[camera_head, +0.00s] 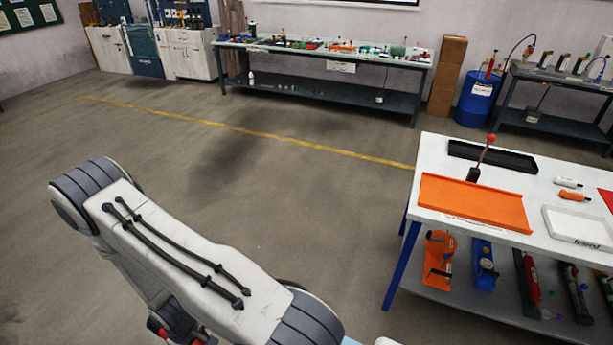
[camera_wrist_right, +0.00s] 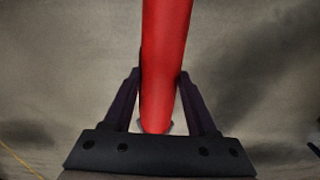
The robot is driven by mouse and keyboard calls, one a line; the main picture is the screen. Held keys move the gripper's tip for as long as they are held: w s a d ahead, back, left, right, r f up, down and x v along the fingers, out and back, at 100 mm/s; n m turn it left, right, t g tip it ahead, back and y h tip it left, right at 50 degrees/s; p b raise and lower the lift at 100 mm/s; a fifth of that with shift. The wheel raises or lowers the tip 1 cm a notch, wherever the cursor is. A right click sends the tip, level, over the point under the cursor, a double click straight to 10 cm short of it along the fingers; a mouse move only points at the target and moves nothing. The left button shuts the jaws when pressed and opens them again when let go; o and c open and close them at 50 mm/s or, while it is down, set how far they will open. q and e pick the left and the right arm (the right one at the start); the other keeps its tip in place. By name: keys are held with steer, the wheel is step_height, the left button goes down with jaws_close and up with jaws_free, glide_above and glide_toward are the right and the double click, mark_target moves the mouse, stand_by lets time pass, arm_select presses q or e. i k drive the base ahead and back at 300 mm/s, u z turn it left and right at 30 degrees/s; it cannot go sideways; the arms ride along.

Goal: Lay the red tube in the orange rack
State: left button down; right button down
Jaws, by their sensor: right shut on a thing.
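The red tube (camera_wrist_right: 166,40) fills the middle of the right wrist view, running from the top edge down between the fingers. My right gripper (camera_wrist_right: 159,75) is shut on the red tube, with one dark finger on each side. The tube's far end lies outside that view. The orange rack (camera_head: 473,201) is a flat orange tray on the white table at the right of the head view; no tube shows in it.
The white table (camera_head: 433,150) also holds a black tray (camera_head: 492,156), a red-knobbed lever (camera_head: 482,158), a white tray (camera_head: 578,227) and small bottles. Its lower shelf carries several pump parts. Open floor (camera_head: 290,190) lies left of it. A long bench (camera_head: 320,89) stands behind.

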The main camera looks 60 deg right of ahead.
mark_target(467, 199)
steer(key=z, duration=1.65)
